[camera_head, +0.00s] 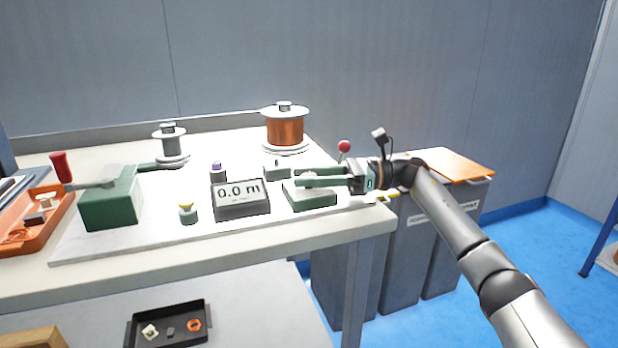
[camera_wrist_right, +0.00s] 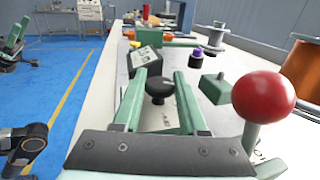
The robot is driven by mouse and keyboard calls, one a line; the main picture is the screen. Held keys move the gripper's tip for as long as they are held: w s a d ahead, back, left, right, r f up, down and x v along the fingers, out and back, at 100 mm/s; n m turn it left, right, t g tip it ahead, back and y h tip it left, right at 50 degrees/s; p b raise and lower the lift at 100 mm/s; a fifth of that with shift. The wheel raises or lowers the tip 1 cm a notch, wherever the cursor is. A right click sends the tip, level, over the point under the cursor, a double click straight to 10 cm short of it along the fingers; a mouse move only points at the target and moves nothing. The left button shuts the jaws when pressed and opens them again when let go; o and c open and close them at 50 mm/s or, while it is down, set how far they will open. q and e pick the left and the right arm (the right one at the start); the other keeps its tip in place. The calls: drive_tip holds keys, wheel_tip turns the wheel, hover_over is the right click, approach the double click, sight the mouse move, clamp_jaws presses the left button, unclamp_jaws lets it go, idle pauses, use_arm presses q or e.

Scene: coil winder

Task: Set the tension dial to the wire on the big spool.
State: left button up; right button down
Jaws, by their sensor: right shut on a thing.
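The big spool (camera_head: 285,131) holds copper-coloured wire and stands upright at the back of the bench; it also shows at the right of the right wrist view (camera_wrist_right: 304,68). The tension dial base (camera_head: 313,197) is a pale and green block at the bench's right front. Its black knob (camera_wrist_right: 160,88) shows in the right wrist view between the fingers of my right gripper (camera_wrist_right: 158,84). My right gripper (camera_head: 300,179) is shut on this knob, reaching in from the right. The fingers hide the knob and scale in the head view.
A display reading 0.0 m (camera_head: 240,194) stands left of the dial. A red-ball lever (camera_wrist_right: 263,97) rises close beside my right gripper. A small grey spool (camera_head: 171,146) and a green crank box (camera_head: 109,202) stand further left. Bins (camera_head: 408,240) stand right of the bench.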

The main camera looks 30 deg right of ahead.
idle(0.3)
drive_tip(key=c, duration=0.5)
unclamp_jaws()
drive_tip(key=p+v, duration=0.1)
drive_tip(key=v, duration=1.1)
drive_tip(key=shift+d+r, duration=0.1)
drive_tip(key=shift+d, duration=0.1)
